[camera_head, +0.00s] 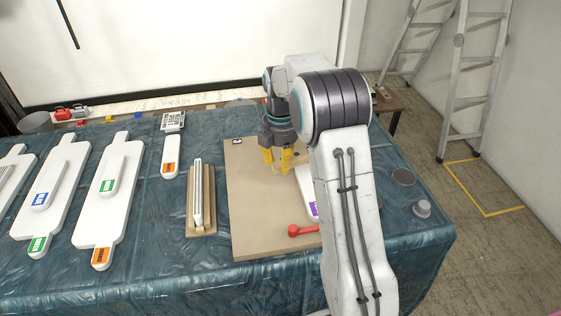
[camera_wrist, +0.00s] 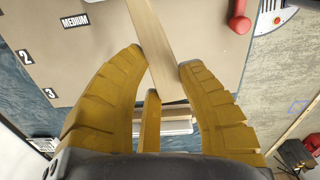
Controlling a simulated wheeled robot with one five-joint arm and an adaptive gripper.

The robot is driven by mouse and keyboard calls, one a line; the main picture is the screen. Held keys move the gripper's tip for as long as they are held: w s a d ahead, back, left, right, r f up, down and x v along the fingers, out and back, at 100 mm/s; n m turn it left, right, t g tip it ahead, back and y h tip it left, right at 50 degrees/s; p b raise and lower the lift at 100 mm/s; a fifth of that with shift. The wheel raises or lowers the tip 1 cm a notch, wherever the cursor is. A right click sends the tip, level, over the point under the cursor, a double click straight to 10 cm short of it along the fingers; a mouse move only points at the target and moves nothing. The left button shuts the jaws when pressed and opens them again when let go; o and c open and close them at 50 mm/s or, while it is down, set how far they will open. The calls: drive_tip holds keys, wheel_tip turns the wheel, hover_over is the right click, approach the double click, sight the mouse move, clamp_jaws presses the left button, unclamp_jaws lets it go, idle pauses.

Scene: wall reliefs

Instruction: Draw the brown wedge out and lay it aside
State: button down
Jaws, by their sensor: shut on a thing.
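The brown wedge (camera_wrist: 160,45) is a long, light wooden piece running up from between my yellow fingers in the wrist view. My gripper (camera_wrist: 162,62) is shut on it, with a finger on either side and a third below. In the head view my gripper (camera_head: 278,162) points down over the far part of the tan board (camera_head: 255,215). There the fingers and arm hide most of the wedge. I cannot tell whether the wedge touches the board. A white piece with a purple label (camera_head: 309,203) lies on the board, partly behind my arm.
A red-knobbed part (camera_head: 303,231) lies near the board's front. A narrow wooden tray (camera_head: 201,228) with a metallic bar stands left of the board, with several white labelled paddles beyond. A grey cylinder (camera_head: 422,208) is at right. Blue cloth (camera_head: 150,215) is bare between paddles and tray.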

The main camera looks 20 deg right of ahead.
drive_tip(key=shift+r+p, duration=1.15)
drive_tip(key=shift+r, duration=0.35)
